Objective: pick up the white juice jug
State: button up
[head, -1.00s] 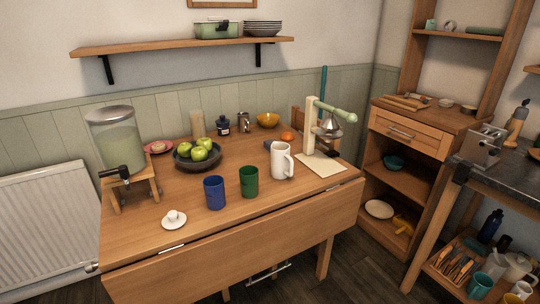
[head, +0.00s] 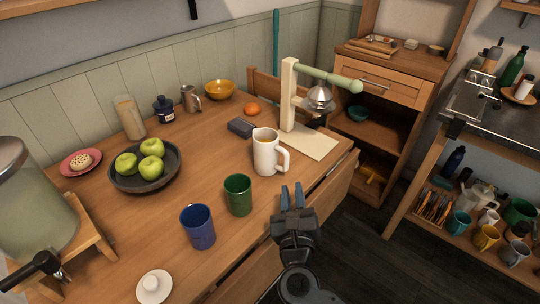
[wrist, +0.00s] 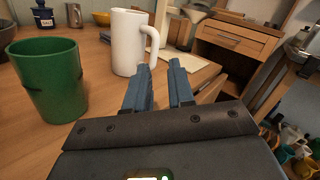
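The white juice jug (head: 265,154) stands upright on the wooden table, its handle toward the right. It also shows in the wrist view (wrist: 127,42), ahead of my gripper and slightly left. My gripper (head: 292,194) is just in front of and right of the jug in the head view, near the table's front edge. Its two blue fingers are apart with nothing between them in the wrist view (wrist: 158,82). The fingers point toward the jug's handle side and do not appear to touch it.
A green cup (head: 238,195) stands left of my gripper, with a blue cup (head: 198,227) beyond it. A juice press (head: 290,100) on a pale board stands behind right of the jug. A dark box (head: 240,128) lies behind it. A bowl of apples (head: 145,180) is further left.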

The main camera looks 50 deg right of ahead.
aim_at(286, 161)
jog(key=w+d+m, duration=0.1)
jog(key=w+m+g, duration=0.1)
jog(key=m, duration=0.1)
jog(key=w+d+m+g, duration=0.1)
jog(key=w+m, duration=0.1)
jog(key=shift+d+f+h, duration=0.3)
jog(key=shift+f, duration=0.1)
jog(key=shift+w+d, duration=0.25)
jog(key=x, duration=0.2)
jog(key=p+x, duration=0.1)
jog(key=x, duration=0.2)
jog(key=shift+w+d+r, duration=0.2)
jog(key=shift+w+r, duration=0.05)
jog(key=shift+w, duration=0.1)
jog(key=shift+w+d+p, duration=0.3)
jog(key=shift+w+d, duration=0.1)
jog(key=shift+d, duration=0.1)
jog(key=shift+c, duration=0.3)
grip_shut()
